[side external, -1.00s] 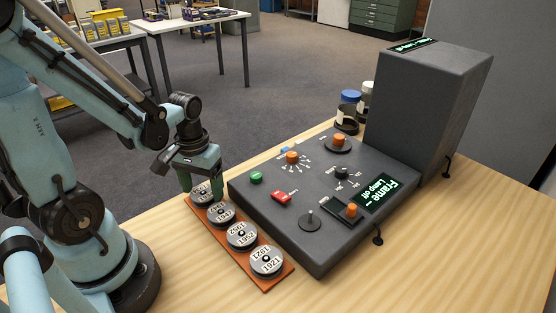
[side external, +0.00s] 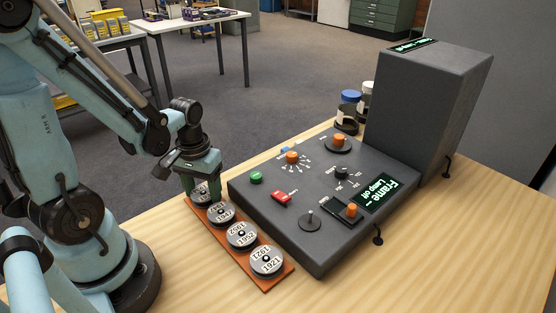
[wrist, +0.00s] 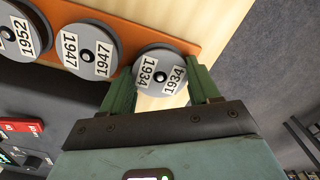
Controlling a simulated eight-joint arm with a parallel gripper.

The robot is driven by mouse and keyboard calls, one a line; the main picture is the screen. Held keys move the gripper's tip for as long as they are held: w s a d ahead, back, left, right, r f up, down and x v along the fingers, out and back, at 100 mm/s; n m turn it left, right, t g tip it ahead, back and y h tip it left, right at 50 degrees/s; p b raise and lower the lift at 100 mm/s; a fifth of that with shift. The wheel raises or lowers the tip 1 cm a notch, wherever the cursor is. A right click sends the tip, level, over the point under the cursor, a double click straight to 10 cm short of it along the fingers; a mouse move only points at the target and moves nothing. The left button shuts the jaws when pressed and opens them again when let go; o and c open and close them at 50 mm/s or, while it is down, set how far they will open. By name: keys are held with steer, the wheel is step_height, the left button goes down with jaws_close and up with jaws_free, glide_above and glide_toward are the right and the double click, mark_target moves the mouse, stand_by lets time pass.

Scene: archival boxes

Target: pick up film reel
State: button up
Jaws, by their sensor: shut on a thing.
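Several grey film reels with white year labels stand in a row on an orange-brown board (side external: 253,268). The 1934 reel (wrist: 154,68) is at the far end of the row, between the two green fingers of my gripper (wrist: 160,85) in the wrist view. In the side view my gripper (side external: 202,190) points down over this reel (side external: 203,197) and partly hides it. The fingers are shut on the reel's sides. The 1947 reel (wrist: 88,50) sits beside it, apart from the fingers. The 1952 reel (side external: 242,235) and the 1921 reel (side external: 267,261) are nearer the camera.
A dark grey console (side external: 318,205) with knobs, a red switch and a screen reading "Lamp off" stands close right of the board. A tall grey box (side external: 425,110) and jars (side external: 348,112) are behind. Bare wooden table (side external: 180,270) lies left of the board.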

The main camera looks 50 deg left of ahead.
steer(key=shift+r, duration=0.15)
steer(key=shift+r, duration=1.5)
steer(key=s+d+r, duration=0.2)
steer(key=d+r, duration=0.6)
steer(key=d, duration=0.3)
steer(key=w+d, duration=1.2)
steer(key=shift+w, duration=0.25)
steer(key=shift+f, duration=1.15)
steer(key=shift+f, duration=0.1)
steer(key=shift+f, duration=0.8)
